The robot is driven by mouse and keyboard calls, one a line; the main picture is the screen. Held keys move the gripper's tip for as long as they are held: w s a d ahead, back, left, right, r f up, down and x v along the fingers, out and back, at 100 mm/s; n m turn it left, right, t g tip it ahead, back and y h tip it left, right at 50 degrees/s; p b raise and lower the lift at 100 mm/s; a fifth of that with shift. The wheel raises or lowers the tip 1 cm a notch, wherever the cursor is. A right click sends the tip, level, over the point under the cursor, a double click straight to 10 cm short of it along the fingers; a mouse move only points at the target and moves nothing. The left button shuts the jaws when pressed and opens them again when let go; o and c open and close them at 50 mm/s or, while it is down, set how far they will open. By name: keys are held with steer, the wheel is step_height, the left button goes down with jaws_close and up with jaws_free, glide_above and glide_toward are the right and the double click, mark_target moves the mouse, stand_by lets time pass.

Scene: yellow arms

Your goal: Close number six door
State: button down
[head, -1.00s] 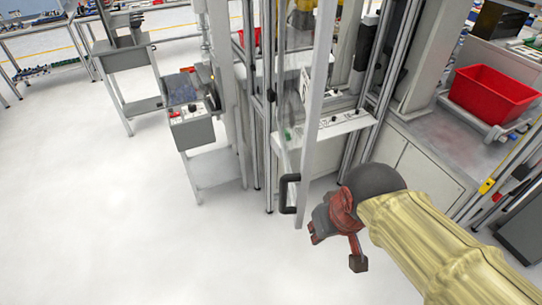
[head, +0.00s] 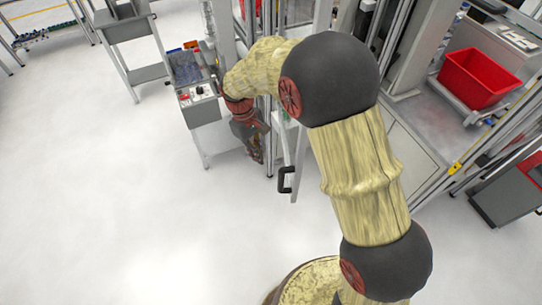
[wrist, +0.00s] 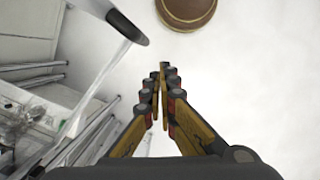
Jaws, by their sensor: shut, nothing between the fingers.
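The door (head: 299,160) is a tall narrow grey-framed panel that stands open, sticking out from the machine toward me. Its black handle (head: 286,180) is on the left side of its edge. No number is readable. My arm covers its upper part in the head view. My gripper (head: 257,155) is shut and empty, left of the door and handle, pointing down and apart from them. In the wrist view my gripper (wrist: 163,80) has its fingertips together over white floor. The dark handle (wrist: 122,22) and the pale door edge (wrist: 88,105) show at upper left there.
A control panel on a stand (head: 198,100) is left of my gripper. Machine frames and a white cabinet (head: 405,150) are on the right, with a red bin (head: 480,78) on a bench. The floor (head: 120,220) at front left is clear.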

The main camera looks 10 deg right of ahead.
steer(key=w+r+n, duration=0.1)
steer(key=w+n, duration=0.1)
steer(key=w, duration=0.3)
steer(key=s+d+f+p, duration=0.3)
steer(key=s+d+f, duration=0.1)
steer(key=f, duration=0.5)
steer(key=shift+s+d+f+n, duration=0.2)
steer(key=shift+f+n, duration=0.05)
steer(key=shift+n, duration=0.05)
steer(key=shift+d, duration=0.15)
